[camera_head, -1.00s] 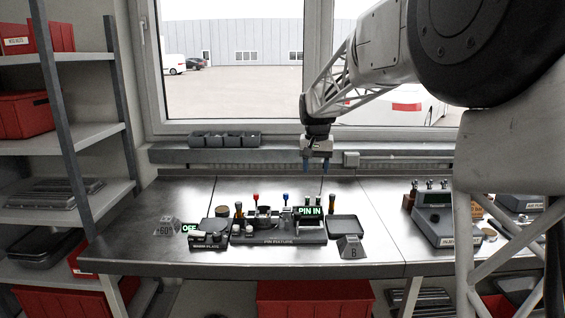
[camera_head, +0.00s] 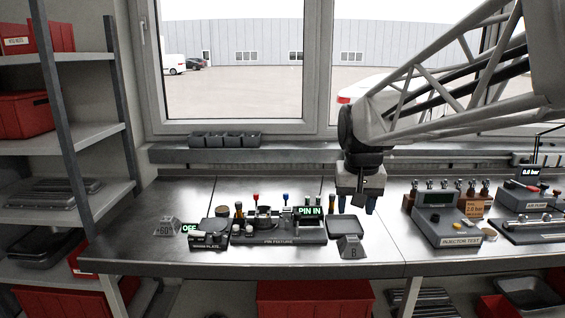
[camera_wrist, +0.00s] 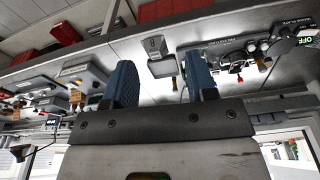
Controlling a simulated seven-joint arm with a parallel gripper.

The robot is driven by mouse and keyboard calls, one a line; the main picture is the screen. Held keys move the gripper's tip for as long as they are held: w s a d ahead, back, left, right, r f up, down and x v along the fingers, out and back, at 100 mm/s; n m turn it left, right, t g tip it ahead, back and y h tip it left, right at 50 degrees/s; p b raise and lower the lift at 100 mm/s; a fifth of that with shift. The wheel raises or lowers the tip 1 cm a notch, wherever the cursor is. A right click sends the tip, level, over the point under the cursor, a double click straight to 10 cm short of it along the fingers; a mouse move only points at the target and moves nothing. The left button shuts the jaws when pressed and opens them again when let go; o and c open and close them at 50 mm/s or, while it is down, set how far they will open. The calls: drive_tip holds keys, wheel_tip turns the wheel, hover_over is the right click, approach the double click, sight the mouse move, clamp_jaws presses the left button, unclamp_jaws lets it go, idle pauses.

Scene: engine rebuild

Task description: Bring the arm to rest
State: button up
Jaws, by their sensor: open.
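My gripper (camera_head: 356,205) hangs above the back of the metal workbench (camera_head: 385,255), right of the pin fixture, with its blue fingertips pointing down. In the wrist view its two blue fingers (camera_wrist: 155,88) stand wide apart with nothing held between them. The pin fixture (camera_head: 281,241) sits on the bench with a lit display (camera_head: 310,211) reading "PIN IN". The grey block marked B (camera_head: 350,247) stands at the bench's front edge, and it also shows beyond the fingers in the wrist view (camera_wrist: 158,50).
The injector test unit (camera_head: 447,228) and the air pump (camera_head: 525,197) stand on the right. Small grey bins (camera_head: 225,139) line the windowsill. A dark tray (camera_head: 345,224) lies in front of my gripper.

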drive_tip(key=s+d+f, duration=0.1)
drive_tip(key=s+f, duration=0.3)
drive_tip(key=s, duration=0.8)
drive_tip(key=s+d+f, duration=0.1)
drive_tip(key=s+f, duration=0.4)
drive_tip(key=s, duration=0.7)
drive_tip(key=shift+s+d+f+n+t, duration=0.25)
drive_tip(key=shift+s+d+n+t, duration=0.05)
drive_tip(key=shift+d+n+t, duration=0.1)
idle(0.7)
